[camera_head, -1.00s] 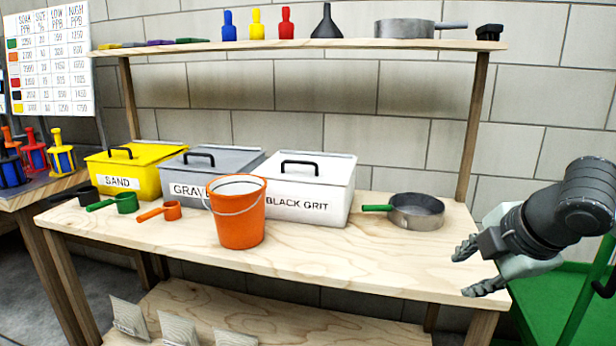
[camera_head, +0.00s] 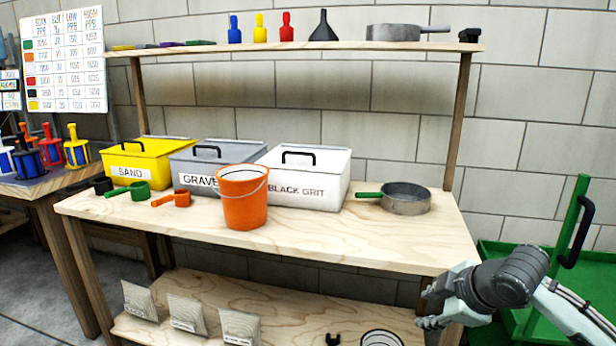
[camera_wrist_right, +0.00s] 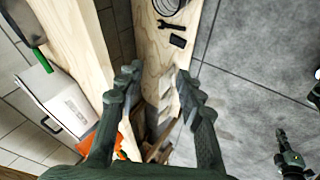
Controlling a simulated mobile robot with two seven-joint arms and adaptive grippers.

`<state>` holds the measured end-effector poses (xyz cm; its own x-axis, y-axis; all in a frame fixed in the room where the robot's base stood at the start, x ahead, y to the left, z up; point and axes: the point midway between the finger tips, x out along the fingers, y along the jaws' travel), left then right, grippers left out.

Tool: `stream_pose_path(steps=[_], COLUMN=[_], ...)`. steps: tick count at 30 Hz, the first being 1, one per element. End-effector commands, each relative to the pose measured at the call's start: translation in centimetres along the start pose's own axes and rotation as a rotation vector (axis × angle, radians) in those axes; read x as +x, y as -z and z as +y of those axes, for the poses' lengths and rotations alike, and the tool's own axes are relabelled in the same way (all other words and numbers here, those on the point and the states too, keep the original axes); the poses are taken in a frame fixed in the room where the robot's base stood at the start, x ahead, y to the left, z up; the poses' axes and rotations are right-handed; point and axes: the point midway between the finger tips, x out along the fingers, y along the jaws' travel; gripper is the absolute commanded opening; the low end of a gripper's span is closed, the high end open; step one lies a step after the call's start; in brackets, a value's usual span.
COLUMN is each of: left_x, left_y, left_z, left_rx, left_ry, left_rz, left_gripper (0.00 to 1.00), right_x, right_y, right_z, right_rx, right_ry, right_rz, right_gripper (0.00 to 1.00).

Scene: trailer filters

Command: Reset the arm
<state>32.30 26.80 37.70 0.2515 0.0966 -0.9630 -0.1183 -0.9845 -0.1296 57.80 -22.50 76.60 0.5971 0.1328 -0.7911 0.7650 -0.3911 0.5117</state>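My right gripper (camera_head: 428,308) is at the lower right of the head view, just off the front right corner of the wooden workbench (camera_head: 330,240). In the right wrist view, the right gripper (camera_wrist_right: 158,90) has its two fingers spread apart with nothing between them. It is open and empty. Beyond its fingers the wrist view shows the bench edge, the lower shelf and the floor.
On the bench stand an orange bucket (camera_head: 243,198), a sieve pan (camera_head: 405,198), scoops, and bins marked SAND (camera_head: 150,163), GRAVEL (camera_head: 205,165) and BLACK GRIT (camera_head: 300,180). Bags (camera_head: 187,312) lie on the lower shelf. A green cart (camera_head: 560,262) stands at right.

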Motion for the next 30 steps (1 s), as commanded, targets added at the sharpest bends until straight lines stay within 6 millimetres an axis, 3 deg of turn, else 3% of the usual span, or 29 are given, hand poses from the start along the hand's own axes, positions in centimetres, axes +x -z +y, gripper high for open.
stream_pose_path(steps=[3, 6, 9, 13, 18, 22, 30], left_x=[0.0, 0.0, 0.1, 0.1, 0.1, 0.1, 0.1], left_y=[-0.1, -0.3, -0.4, -0.6, -0.6, -0.6, -0.6], left_z=[0.0, 0.0, 0.1, 0.1, 0.1, 0.1, 0.1], left_rx=[0.000, 0.000, 0.000, 0.001, 0.001, 0.001, 0.001], left_ry=[0.000, 0.000, -0.001, -0.001, -0.001, -0.001, -0.001], left_rz=[-0.002, -0.004, -0.006, -0.009, -0.011, -0.011, -0.011], left_gripper=[0.00, 0.00, 0.00, 0.00, 0.00, 0.00, 0.00], right_x=[6.0, 10.3, 13.2, 15.3, 15.6, 15.1, 15.1], right_y=[-2.8, -6.4, -10.4, -15.5, -20.5, -22.6, -22.7], right_z=[-4.9, -10.1, -15.9, -24.0, -33.0, -36.9, -37.0], right_rx=[0.238, 0.446, 0.618, 0.793, 0.938, 0.990, 0.992], right_ry=[0.037, 0.051, 0.060, 0.067, 0.070, 0.069, 0.068], right_rz=[-0.020, -0.074, -0.149, -0.263, -0.395, -0.455, -0.458], right_gripper=[0.37, 0.37, 0.37, 0.37, 0.37, 0.37, 0.37])
